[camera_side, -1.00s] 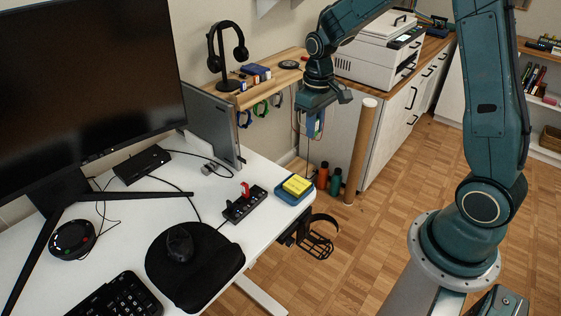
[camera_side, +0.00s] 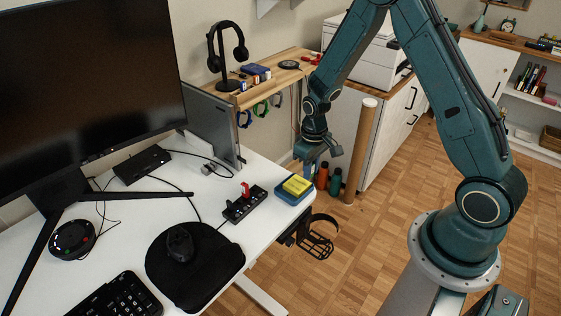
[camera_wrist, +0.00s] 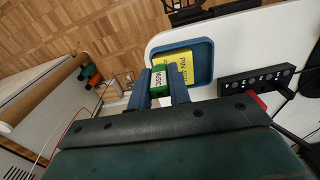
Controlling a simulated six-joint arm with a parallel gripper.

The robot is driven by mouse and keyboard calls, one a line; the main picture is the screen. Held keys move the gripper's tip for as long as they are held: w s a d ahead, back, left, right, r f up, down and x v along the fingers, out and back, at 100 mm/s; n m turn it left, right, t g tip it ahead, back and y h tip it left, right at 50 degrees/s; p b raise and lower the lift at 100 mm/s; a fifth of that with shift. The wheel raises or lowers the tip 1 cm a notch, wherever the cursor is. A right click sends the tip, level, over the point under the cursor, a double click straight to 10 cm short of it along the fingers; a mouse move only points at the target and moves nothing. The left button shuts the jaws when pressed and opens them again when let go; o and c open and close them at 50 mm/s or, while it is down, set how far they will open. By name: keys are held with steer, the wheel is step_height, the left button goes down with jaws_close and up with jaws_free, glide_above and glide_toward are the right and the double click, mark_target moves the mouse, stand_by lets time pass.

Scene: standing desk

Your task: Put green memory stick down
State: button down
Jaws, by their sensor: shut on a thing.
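My gripper (camera_wrist: 160,90) is shut on the green memory stick (camera_wrist: 159,80), which has a white label with dark lettering. The stick sits between the two blue fingers in the wrist view. In the side view my gripper (camera_side: 309,170) is low at the desk's far right corner, beside a blue tray (camera_side: 284,196) that holds a yellow pad (camera_side: 297,185). The stick is too hidden to make out there. In the wrist view the stick overlaps the left side of the tray (camera_wrist: 205,58) and the yellow pad (camera_wrist: 180,68); whether it touches them I cannot tell.
A black strip (camera_side: 245,204) with a red item plugged into it lies left of the tray. A wooden shelf (camera_side: 278,75) with headphones and small things stands behind. A cardboard tube (camera_side: 361,150) and bottles stand beyond the desk edge. A wire basket (camera_side: 318,240) hangs below it.

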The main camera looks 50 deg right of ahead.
steer(key=shift+f, duration=0.1)
steer(key=shift+s+f, duration=0.15)
steer(key=shift+f, duration=1.75)
steer(key=c, duration=1.3)
jaws_free()
steer(key=shift+r, duration=0.15)
steer(key=shift+r, duration=5.95)
